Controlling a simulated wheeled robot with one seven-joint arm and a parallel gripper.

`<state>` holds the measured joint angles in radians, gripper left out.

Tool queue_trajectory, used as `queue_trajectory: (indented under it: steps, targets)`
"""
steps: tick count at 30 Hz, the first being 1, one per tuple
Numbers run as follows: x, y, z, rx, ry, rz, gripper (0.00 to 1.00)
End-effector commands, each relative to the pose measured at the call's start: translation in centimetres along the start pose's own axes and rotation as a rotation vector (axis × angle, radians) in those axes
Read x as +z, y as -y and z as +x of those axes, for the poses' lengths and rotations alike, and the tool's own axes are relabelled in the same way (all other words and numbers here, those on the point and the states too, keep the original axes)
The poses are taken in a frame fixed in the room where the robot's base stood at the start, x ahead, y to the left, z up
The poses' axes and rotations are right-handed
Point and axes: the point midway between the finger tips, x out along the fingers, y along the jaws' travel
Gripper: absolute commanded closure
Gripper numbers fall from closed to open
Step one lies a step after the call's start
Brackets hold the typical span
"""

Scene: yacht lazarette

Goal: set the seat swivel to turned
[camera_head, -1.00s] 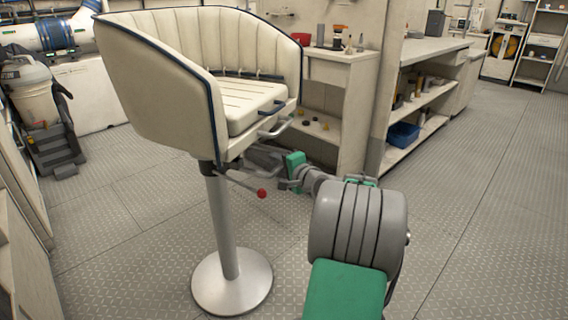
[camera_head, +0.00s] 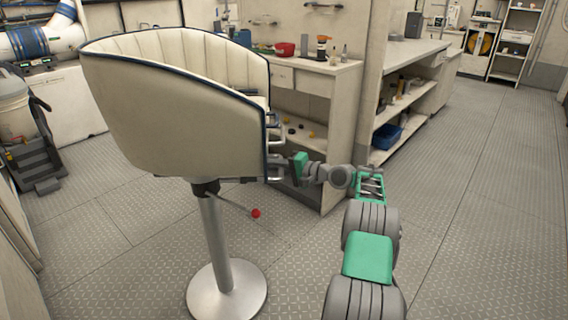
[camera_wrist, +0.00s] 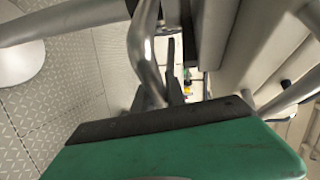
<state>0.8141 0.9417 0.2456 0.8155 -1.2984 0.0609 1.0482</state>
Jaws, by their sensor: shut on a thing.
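The cream padded seat (camera_head: 180,105) with dark blue piping stands on a silver pedestal (camera_head: 215,240) at the left of the head view. Its rounded outer shell faces me, and its open side faces away to the right, so the cushion is mostly hidden. My gripper (camera_head: 277,168) is at the seat's right edge, partly hidden, shut on a metal seat rail. In the wrist view the shiny bent rail (camera_wrist: 142,50) runs between the dark fingers. A lever with a red knob (camera_head: 256,213) sticks out below the seat.
A cream cabinet (camera_head: 310,85) with small items stands close behind my gripper. A shelf unit with a blue bin (camera_head: 386,137) is to its right. A grey bin stand (camera_head: 35,150) is at the left. The patterned floor at the right is clear.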

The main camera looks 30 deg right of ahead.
Motion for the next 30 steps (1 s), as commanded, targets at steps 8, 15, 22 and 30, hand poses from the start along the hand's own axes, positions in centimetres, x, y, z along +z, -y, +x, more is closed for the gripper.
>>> queue_trajectory:
  steps: [8, 15, 22, 30]
  targets:
    - [0.2, 0.2, 1.3, -0.003, 0.037, -0.006, 1.0]
    - [0.3, 0.2, 1.4, -0.003, 0.041, -0.007, 1.0]
    - [0.3, 0.2, 1.4, -0.003, 0.041, -0.007, 0.78]
    - [0.2, 0.2, 1.3, -0.004, 0.04, -0.007, 0.62]
